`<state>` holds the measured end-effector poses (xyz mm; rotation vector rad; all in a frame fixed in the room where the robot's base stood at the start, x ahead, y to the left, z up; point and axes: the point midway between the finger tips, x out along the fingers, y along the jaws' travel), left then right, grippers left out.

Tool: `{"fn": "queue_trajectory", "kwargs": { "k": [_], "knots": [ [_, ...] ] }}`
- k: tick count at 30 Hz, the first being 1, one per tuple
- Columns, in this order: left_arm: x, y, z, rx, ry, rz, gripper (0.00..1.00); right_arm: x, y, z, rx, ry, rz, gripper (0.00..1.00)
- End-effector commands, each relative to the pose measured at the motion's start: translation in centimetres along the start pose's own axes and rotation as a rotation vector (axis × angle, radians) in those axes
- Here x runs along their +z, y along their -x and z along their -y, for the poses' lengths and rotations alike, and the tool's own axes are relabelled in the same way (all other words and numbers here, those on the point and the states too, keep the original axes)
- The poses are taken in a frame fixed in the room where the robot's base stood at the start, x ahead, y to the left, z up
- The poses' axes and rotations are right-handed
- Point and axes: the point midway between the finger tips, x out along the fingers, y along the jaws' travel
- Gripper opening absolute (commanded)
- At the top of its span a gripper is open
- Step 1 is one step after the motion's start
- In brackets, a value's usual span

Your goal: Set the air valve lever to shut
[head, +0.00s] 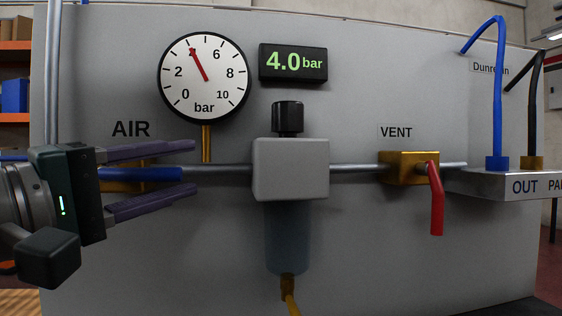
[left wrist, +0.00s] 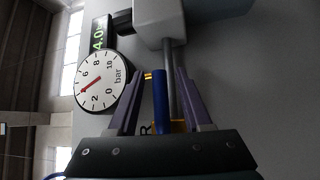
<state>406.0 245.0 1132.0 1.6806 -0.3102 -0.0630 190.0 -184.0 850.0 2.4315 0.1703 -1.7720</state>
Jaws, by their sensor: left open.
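The air valve has a blue lever (head: 145,174) that lies level, along the pipe, pointing right. Its brass body (head: 118,187) is partly hidden behind my left gripper (head: 195,168). That gripper is open, with one purple finger above the lever and one below it. In the left wrist view, the blue lever (left wrist: 160,100) stands between the two fingers of the left gripper (left wrist: 165,72), with gaps on both sides. A bit of the brass body (left wrist: 178,126) shows beside it. My right gripper is not in view.
A round gauge (head: 204,77) points near 4 bar, and a display (head: 293,63) reads 4.0 bar. A grey regulator (head: 291,168) sits on the pipe to the right. The vent valve's red lever (head: 435,200) hangs down. A manifold (head: 515,184) with hoses is at far right.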

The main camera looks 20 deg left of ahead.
Motion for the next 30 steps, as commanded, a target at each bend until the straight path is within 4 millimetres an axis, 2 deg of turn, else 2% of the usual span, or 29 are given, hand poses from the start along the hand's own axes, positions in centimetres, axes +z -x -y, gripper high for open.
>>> {"fn": "queue_trajectory", "kwargs": {
  "k": [6, 15, 28, 30],
  "knots": [
    [0.0, -1.6, 0.0, 0.0, 0.001, 0.0, 0.49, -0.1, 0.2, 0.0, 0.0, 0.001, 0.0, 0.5],
    [0.0, -1.8, 0.1, -0.001, -0.001, 0.0, 0.49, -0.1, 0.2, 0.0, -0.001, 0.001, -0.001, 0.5],
    [0.0, -1.7, 0.1, -0.001, -0.001, 0.0, 0.02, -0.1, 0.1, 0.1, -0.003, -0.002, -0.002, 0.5],
    [0.0, -1.7, 0.1, -0.001, -0.001, 0.0, 0.0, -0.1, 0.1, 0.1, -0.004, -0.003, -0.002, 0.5]
  ]
}}
